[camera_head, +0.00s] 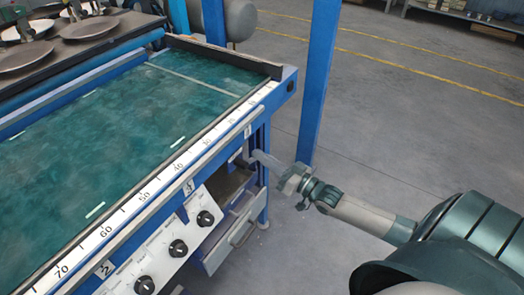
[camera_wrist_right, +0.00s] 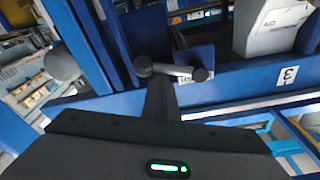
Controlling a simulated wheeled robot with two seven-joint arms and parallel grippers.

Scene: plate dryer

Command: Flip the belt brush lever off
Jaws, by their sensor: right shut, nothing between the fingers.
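My right gripper (camera_head: 258,156) reaches in from the right to the blue frame below the far right end of the belt's scale. In the right wrist view its fingers (camera_wrist_right: 160,95) are shut and look empty. A small lever (camera_wrist_right: 172,71), a light grey bar with dark round ends, lies nearly level there against a blue plate. The fingertips overlap the lever's left end in the picture; I cannot tell whether they touch it. In the head view the lever is too small to make out clearly beside the gripper. My left gripper is not in view.
The green belt table (camera_head: 150,110) with its number scale fills the left. Several black knobs (camera_head: 178,248) sit on a white panel below it. A blue post (camera_head: 318,80) stands behind the gripper. Open grey floor (camera_head: 400,110) lies to the right.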

